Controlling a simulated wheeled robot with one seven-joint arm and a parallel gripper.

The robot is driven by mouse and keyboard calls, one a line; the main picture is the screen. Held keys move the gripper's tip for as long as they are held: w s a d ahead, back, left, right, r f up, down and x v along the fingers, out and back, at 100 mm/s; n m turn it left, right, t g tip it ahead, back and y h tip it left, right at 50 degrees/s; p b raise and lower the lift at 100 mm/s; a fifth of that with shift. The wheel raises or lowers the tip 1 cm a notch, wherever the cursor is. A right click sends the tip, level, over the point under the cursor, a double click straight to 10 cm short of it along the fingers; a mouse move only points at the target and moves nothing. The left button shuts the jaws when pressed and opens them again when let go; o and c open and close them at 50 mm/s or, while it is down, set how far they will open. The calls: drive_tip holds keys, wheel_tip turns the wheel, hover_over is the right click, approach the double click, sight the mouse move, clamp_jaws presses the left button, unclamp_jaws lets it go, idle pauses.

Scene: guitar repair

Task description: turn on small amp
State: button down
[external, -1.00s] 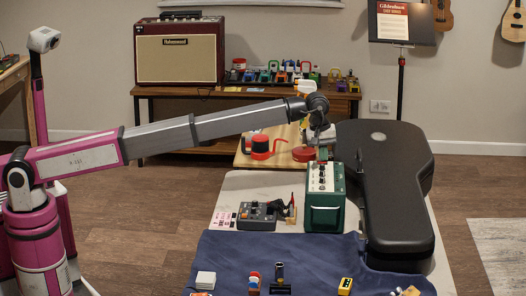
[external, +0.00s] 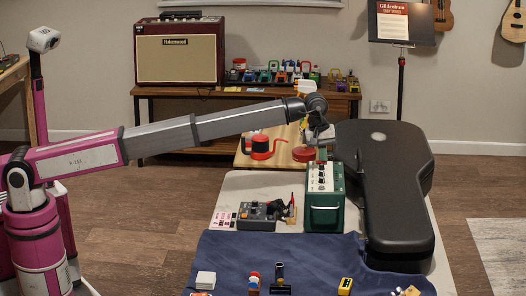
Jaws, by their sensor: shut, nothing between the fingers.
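My gripper (external: 321,152) points down at the far end of the amp's top, with the fingertips at or just above the panel. It is shut and holds nothing. I cannot tell whether the fingers touch the panel or a switch there. No lit lamp on the amp can be made out.
The black guitar case (external: 398,190) lies close along the amp's right side. A grey pedal (external: 257,216) and small tools lie to the left. A blue cloth (external: 310,252) with small items is in front. A red round container (external: 304,154) sits beside my gripper. A large red amp (external: 180,50) stands behind.

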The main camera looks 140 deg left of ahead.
sight(319, 161)
drive_tip(key=shift+s+d+f, duration=0.45)
drive_tip(key=shift+d+f, duration=0.1)
drive_tip(key=shift+d, duration=0.05)
wheel_tip(319, 161, up, 15)
idle(0.3)
drive_tip(key=shift+a, duration=0.1)
drive_tip(key=shift+s+d, duration=0.2)
drive_tip(key=shift+s, duration=0.05)
